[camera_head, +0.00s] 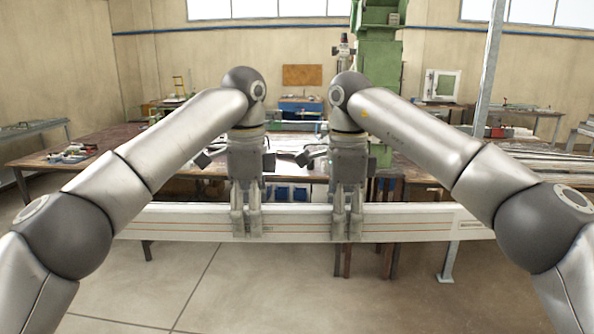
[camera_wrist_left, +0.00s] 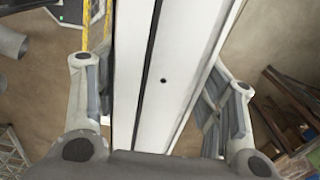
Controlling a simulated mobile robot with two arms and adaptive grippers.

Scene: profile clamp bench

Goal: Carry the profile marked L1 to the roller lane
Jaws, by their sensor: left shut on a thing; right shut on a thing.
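A long white profile (camera_head: 300,222) with thin orange lines spans the head view level from left to right, above the floor. My left gripper (camera_head: 246,222) is shut on it left of its middle. My right gripper (camera_head: 347,222) is shut on it a little to the right. In the left wrist view the profile (camera_wrist_left: 160,80) runs between the two fingers, with a small dark hole in its face. I cannot read an L1 mark on it. I cannot make out a roller lane for certain.
A brown workbench (camera_head: 75,150) with tools stands behind the profile. A green machine column (camera_head: 378,75) rises behind my right gripper. A grey metal post (camera_head: 487,75) stands at the right. Long profiles (camera_head: 555,160) lie at the right. Bare floor (camera_head: 250,285) shows below the profile.

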